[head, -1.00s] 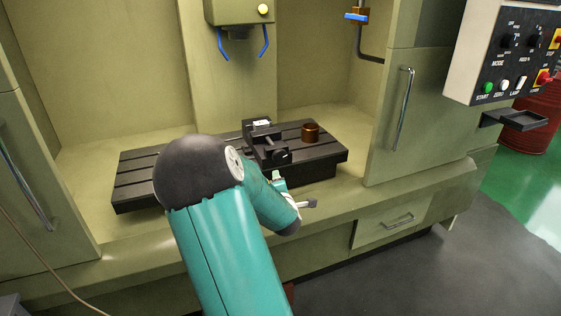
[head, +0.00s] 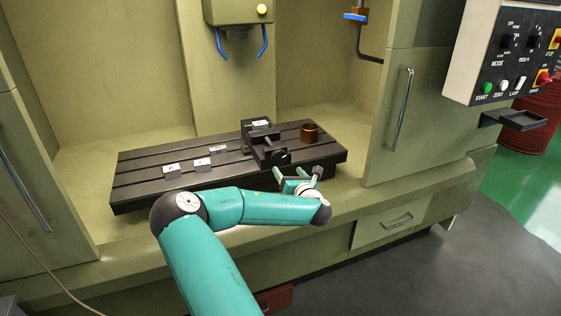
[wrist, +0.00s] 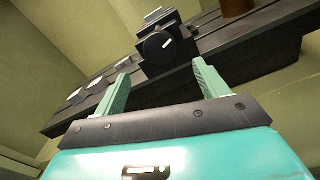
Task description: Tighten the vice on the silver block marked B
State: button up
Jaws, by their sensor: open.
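The black vice (head: 268,150) stands on the slotted table, right of its middle. A small block with a pale marked top (head: 261,123) sits at its rear end; I cannot read the mark. The vice's dark round knob (head: 282,158) faces forward and shows in the wrist view with a white line on it (wrist: 157,44). My gripper (head: 297,172) is open in front of the table edge. In the wrist view my gripper (wrist: 161,65) has its two pale green fingers spread below the knob, with nothing between them. I cannot tell whether they touch it.
Several small silver blocks lie left of the vice, including a front one (head: 172,169), a middle one (head: 202,162) and a rear one (head: 218,149). A brown cylinder (head: 309,133) stands right of the vice. The slotted table (head: 140,189) is bare at its left end.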

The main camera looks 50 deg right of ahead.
aim_at(279, 159)
jog(key=x, duration=0.8)
jog(key=shift+w, duration=0.15)
jog(key=shift+c, duration=0.3)
jog(key=c, duration=0.9)
jog(key=shift+m, duration=0.3)
